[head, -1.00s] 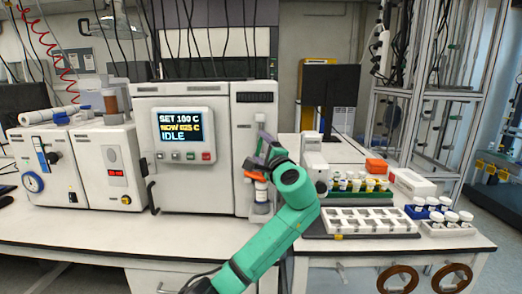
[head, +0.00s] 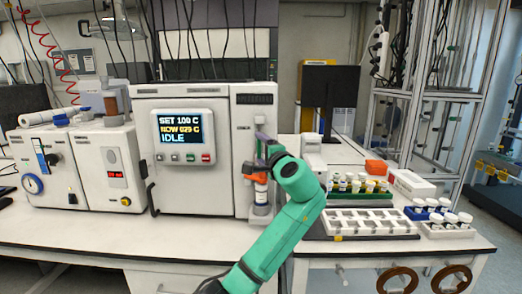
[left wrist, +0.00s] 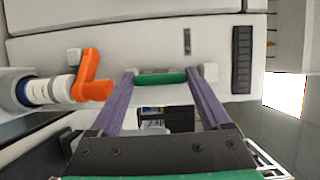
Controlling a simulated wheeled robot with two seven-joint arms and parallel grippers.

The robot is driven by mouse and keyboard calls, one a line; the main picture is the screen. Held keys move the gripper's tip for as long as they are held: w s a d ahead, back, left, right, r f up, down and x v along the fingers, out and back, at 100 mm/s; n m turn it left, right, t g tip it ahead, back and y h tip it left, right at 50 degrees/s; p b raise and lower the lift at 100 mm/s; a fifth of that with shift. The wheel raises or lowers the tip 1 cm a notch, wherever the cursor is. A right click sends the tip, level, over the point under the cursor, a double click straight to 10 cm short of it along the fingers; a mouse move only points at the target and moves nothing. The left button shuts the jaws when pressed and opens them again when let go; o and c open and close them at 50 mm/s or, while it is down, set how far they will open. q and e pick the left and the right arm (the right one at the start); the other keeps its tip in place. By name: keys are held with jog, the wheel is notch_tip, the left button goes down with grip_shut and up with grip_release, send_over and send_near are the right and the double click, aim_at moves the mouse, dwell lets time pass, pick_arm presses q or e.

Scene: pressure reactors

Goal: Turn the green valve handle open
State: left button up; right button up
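The green valve handle (left wrist: 161,78) shows in the left wrist view as a short horizontal green bar on the white panel. My left gripper (left wrist: 161,75) has its two purple fingers spread wide, with the tips near the two ends of the green bar. I cannot tell whether they touch it. In the head view my left gripper (head: 262,143) is at the right front of the white reactor (head: 245,120), and the green handle is hidden there. An orange handle (left wrist: 93,88) on a white fitting with a blue ring sits beside the left finger. My right gripper is in neither view.
The reactor's screen (head: 181,129) reads IDLE. A white smaller unit (head: 311,152) stands close right of my gripper. Further right are a vial rack (head: 360,196), a white tray (head: 350,222) and an orange box (head: 376,167). The bench front left of my arm is clear.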

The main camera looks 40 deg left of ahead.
pick_arm(q)
jog(key=shift+o, duration=1)
jog(key=b+v, duration=0.2)
jog(key=v, duration=1.2)
jog(key=shift+s+d+b, duration=0.2)
jog(key=shift+b, duration=0.15)
